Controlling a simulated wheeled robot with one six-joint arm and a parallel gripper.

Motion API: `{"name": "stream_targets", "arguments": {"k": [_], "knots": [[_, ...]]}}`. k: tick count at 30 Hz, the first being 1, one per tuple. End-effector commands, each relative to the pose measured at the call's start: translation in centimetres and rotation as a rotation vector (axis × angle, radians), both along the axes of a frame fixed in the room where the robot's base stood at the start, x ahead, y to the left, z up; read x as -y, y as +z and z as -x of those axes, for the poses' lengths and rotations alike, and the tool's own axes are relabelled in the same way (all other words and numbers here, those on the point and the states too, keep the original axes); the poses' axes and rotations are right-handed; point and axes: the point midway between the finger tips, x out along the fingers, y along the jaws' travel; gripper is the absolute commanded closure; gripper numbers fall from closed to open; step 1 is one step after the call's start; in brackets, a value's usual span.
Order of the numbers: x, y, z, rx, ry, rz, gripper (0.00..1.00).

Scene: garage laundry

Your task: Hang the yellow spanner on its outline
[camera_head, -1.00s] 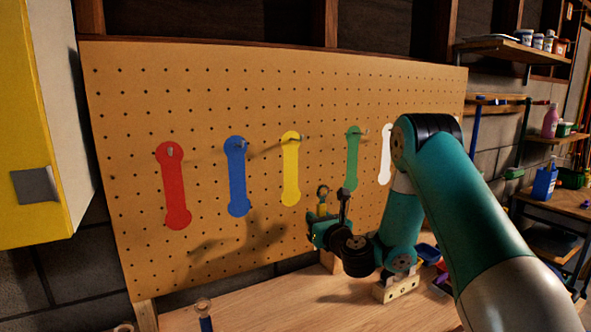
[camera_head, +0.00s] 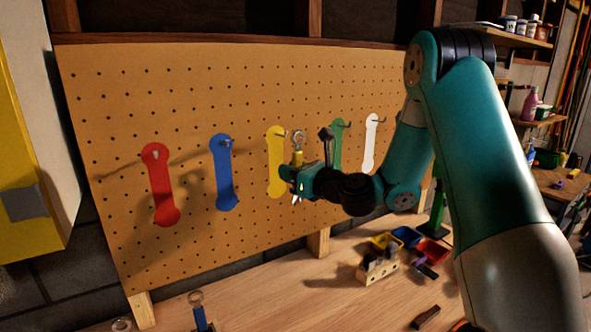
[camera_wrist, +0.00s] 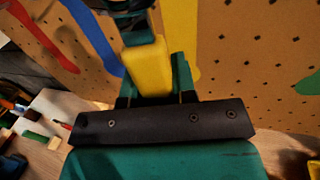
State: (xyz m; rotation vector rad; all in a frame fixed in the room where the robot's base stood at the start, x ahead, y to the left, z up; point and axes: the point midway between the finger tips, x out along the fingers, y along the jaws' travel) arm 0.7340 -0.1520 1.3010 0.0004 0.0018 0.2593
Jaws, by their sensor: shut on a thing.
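My gripper (camera_head: 297,176) is shut on the yellow spanner (camera_head: 297,157), held upright with its metal ring end above the jaws. The spanner's yellow handle (camera_wrist: 148,66) fills the space between the jaws in the wrist view, and its ring end is cut off at the top. The yellow outline (camera_head: 275,164) is on the pegboard, just left of and behind the spanner. My gripper hides part of it. I cannot tell whether the spanner touches the board.
The pegboard (camera_head: 130,100) also bears red (camera_head: 160,187), blue (camera_head: 224,175), green (camera_head: 337,150) and white (camera_head: 370,145) outlines with hooks. Below is a wooden bench (camera_head: 330,300) with a wooden block (camera_head: 377,270), small coloured bins (camera_head: 408,236) and a blue-handled tool (camera_head: 199,315).

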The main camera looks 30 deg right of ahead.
Motion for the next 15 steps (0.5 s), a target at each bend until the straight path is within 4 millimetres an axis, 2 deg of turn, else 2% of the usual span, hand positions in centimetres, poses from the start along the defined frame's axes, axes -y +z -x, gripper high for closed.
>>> {"name": "stream_targets", "arguments": {"k": [15], "knots": [[0.0, -0.1, -3.3, 0.002, 0.0, 0.0, 1.0]]}}
